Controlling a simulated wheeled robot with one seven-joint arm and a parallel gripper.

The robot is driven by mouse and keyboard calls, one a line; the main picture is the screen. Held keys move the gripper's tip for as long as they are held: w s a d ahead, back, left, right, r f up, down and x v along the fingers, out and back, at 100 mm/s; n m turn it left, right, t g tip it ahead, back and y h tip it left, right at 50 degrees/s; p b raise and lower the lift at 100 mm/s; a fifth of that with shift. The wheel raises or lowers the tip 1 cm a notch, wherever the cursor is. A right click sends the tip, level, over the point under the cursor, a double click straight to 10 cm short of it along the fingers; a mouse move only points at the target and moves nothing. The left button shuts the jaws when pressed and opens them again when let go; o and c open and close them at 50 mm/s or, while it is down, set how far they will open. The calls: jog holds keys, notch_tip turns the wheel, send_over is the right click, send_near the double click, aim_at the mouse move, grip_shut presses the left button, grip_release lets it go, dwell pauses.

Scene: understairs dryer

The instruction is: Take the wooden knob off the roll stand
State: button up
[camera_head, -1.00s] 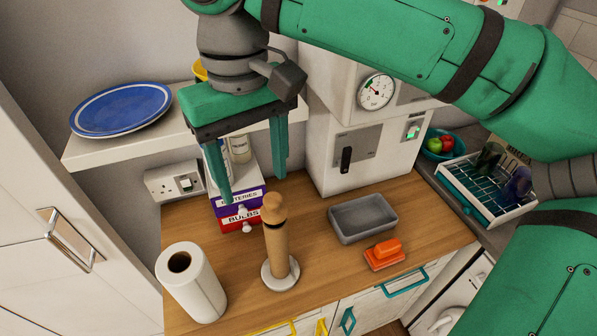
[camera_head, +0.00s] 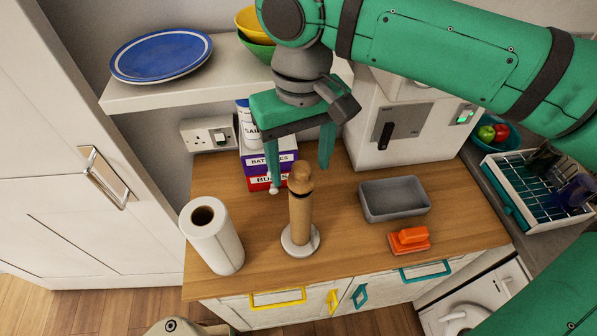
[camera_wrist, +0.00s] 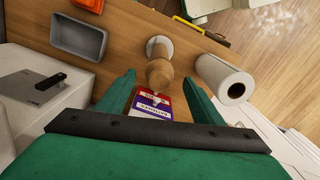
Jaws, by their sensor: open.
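The roll stand (camera_head: 300,220) is an upright wooden post on a round pale base, standing on the wooden counter. The wooden knob (camera_head: 300,176) sits on top of the post; it also shows in the wrist view (camera_wrist: 159,73). My gripper (camera_head: 300,174) is open and empty, with its green fingers pointing down. In the head view the fingertips appear on either side of the knob, slightly behind it. In the wrist view (camera_wrist: 160,82) the knob lies between the fingers, apart from both. The exact height gap to the knob cannot be told.
A paper towel roll (camera_head: 214,238) stands left of the stand. A grey tray (camera_head: 394,198) and an orange brush (camera_head: 409,240) lie to the right. Purple and red boxes (camera_head: 268,163) are behind. A shelf with a blue plate (camera_head: 161,54) is at upper left.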

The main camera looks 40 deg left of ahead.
notch_tip(320, 180, down, 2)
jog(key=shift+d+f, duration=0.1)
jog(key=shift+d, duration=0.05)
jog(key=c, duration=1.1)
jog(key=shift+w+r, duration=0.1)
jog(key=shift+r, duration=0.1)
